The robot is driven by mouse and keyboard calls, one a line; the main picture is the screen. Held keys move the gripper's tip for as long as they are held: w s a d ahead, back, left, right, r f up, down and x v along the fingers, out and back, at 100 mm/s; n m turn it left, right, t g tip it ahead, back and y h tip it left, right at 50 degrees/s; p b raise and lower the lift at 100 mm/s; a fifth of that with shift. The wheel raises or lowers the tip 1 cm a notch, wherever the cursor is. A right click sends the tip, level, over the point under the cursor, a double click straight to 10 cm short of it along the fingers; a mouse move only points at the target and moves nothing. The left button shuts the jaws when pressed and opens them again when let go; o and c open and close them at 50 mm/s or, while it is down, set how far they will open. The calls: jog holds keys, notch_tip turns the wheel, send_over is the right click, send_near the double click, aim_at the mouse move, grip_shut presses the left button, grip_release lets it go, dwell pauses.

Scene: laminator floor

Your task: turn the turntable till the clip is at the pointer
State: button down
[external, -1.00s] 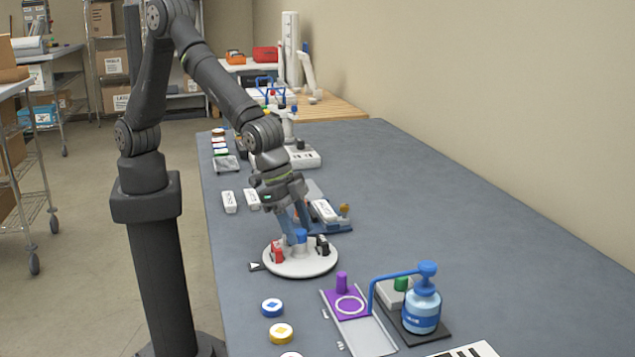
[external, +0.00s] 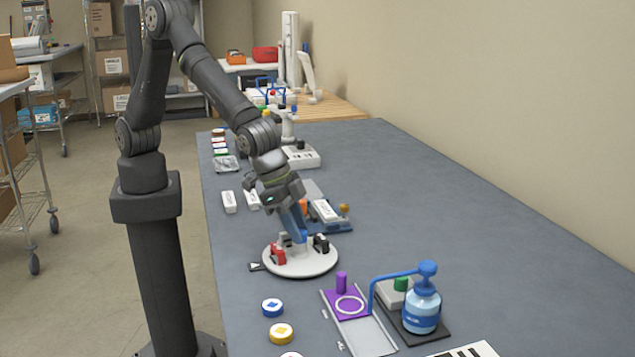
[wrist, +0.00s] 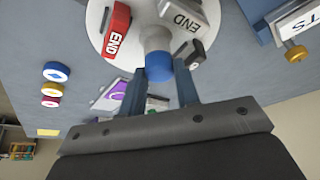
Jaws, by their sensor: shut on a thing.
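The turntable is a round white disc (external: 300,267) on the grey bench, with a blue-topped knob (wrist: 160,67) at its middle. A red clip (external: 279,255) marked END stands on its left side and also shows in the wrist view (wrist: 117,30). A black clip (external: 321,243) stands on the right side. A grey clip marked END (wrist: 183,16) is on the disc too. The pointer, a white tag with a black arrow (external: 255,266), lies beside the disc's left edge. My gripper (wrist: 159,85) is shut on the knob from above, partly hiding it in the external view.
A purple plate with a post (external: 342,290) and a blue pump bottle (external: 422,308) stand in front, to the right. Blue (external: 272,307) and yellow (external: 281,333) round pieces lie at front left. A blue tray with a white box (external: 328,213) is behind the turntable. The bench's right side is clear.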

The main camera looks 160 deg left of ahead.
jog(key=shift+w+n+g+y, duration=0.15)
jog(key=shift+n+g, duration=0.25)
jog(key=shift+n, duration=0.7)
jog(key=shift+s+n+g+y, duration=0.1)
jog(key=shift+n+g+y, duration=0.25)
jog(key=shift+n, duration=0.75)
jog(key=shift+w+n+g, duration=0.15)
jog(key=shift+n+g, duration=0.6)
jog(key=shift+n, duration=1.05)
jog(key=shift+w+n+g+h, duration=0.1)
jog(key=shift+n+g+h, duration=0.4)
jog(key=shift+n, duration=1.5)
jog(key=shift+w+n+g, duration=0.1)
jog(key=shift+n+g, duration=0.6)
jog(key=shift+n, duration=1.3)
jog(key=c, duration=1.1)
grip_release()
jog(key=v, duration=1.7)
jog(key=shift+w+a+r, duration=0.2)
jog(key=shift+w+a, duration=0.05)
jog(key=shift+w, duration=0.1)
